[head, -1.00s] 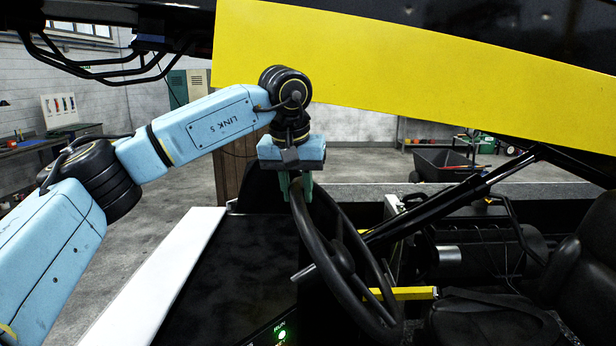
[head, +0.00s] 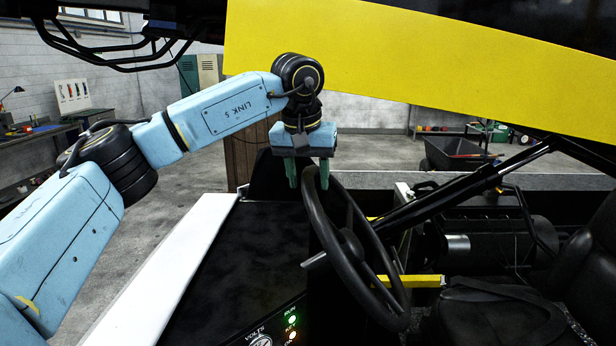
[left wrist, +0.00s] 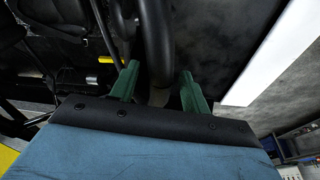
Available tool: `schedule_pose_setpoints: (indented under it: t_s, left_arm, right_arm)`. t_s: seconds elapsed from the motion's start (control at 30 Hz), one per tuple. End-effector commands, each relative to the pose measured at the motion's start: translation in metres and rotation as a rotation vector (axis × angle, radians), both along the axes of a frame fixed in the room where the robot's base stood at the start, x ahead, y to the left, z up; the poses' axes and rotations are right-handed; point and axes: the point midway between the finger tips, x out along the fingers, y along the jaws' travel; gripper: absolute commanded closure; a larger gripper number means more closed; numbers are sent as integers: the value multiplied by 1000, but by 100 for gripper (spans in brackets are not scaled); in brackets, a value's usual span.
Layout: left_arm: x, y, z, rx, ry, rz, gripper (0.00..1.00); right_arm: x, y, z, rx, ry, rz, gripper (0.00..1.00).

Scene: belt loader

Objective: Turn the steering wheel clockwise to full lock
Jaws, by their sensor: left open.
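The black steering wheel (head: 357,262) stands tilted over the dark console in the head view. Its rim (left wrist: 157,45) also shows in the left wrist view, running up between the two fingers. My left gripper (head: 308,180) points down at the top of the wheel, with its green fingers apart. In the left wrist view the gripper (left wrist: 158,88) is open, with one finger on each side of the rim and visible space beside it. Whether a finger touches the rim cannot be told. My right gripper is not in view.
A dark console (head: 225,265) with lit indicators lies left of the wheel, edged by a white panel (head: 165,275). A yellow beam (head: 420,65) crosses above. A yellow lever (head: 415,281) and black seat (head: 500,315) are to the right.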

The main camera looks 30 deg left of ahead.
Motion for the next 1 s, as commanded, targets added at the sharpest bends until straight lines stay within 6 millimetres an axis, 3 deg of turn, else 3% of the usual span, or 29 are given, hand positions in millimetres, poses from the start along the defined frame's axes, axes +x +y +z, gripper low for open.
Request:
schedule_pose_setpoints:
  t_s: [0.17, 0.6, 0.73, 1.0]
  left_arm:
    - [-5, -1, 24, -2, -7, 0, 53]
    - [-26, -3, 113, -1, -4, 0, 53]
    - [-29, -3, 124, -1, -2, 1, 53]
    - [-30, -3, 128, -1, 0, 1, 53]
  right_arm:
    - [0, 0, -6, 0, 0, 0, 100]
    - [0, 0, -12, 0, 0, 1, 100]
    - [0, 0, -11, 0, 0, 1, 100]
    - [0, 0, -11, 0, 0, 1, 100]
